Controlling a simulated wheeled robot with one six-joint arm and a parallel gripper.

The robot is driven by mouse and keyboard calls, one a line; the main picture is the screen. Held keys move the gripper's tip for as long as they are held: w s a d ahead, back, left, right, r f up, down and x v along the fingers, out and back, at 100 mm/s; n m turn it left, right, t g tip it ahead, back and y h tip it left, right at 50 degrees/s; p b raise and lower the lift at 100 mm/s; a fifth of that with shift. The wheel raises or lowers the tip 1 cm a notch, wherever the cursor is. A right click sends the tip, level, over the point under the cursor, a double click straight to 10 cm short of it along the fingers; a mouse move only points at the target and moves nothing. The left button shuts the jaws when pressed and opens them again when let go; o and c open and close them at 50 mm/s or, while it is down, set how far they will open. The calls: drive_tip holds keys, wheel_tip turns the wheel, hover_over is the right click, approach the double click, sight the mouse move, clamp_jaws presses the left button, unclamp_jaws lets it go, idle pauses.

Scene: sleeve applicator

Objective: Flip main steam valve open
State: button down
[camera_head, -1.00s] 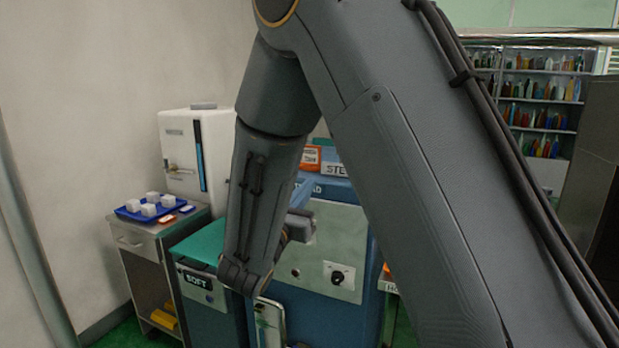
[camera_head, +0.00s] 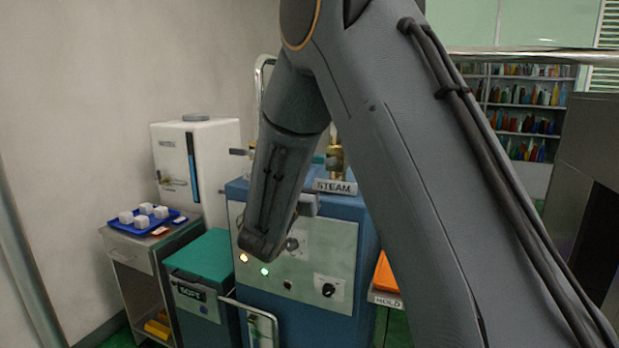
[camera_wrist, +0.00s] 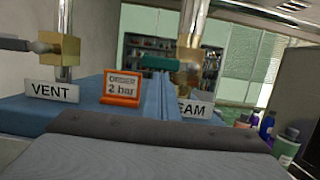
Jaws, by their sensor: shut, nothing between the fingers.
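The steam valve (camera_wrist: 188,68) is a brass body on a vertical pipe, right of centre in the wrist view. A teal handle (camera_wrist: 160,62) reaches level to the left from it. The STEAM label (camera_wrist: 192,108) below is partly hidden. In the head view the brass valve (camera_head: 335,157) stands above its STEAM label (camera_head: 335,187), partly behind my arm. My gripper (camera_wrist: 160,130) shows as a grey form along the bottom of the wrist view, shut and empty. It is in front of and below the valve, apart from the handle.
The vent valve (camera_wrist: 62,48) with a grey lever (camera_wrist: 18,44) stands left, above the VENT label (camera_wrist: 52,91). An orange 2 bar sign (camera_wrist: 122,88) stands between the labels. Bottles (camera_wrist: 285,143) are at right. A blue tray (camera_head: 152,221) holds white cubes.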

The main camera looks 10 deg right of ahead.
drive_tip(key=shift+w+a+r+m+h+b, duration=0.1)
drive_tip(key=shift+a+r+m+h+b, duration=0.15)
drive_tip(key=shift+m+b, duration=0.55)
wheel_tip(320, 180, up, 8)
drive_tip(key=s+d+m+g+h+b, duration=0.1)
drive_tip(key=m+g+b, duration=0.4)
drive_tip(key=m+b, duration=1.4)
drive_tip(key=shift+s+d+f+m+b, duration=0.25)
drive_tip(key=shift+d+b, duration=0.25)
drive_tip(key=shift+b, duration=0.3)
drive_tip(key=shift+r, duration=0.15)
drive_tip(key=shift+w, duration=0.1)
drive_tip(key=s+a, duration=0.4)
drive_tip(key=a, duration=0.7)
drive_tip(key=shift+d, duration=0.1)
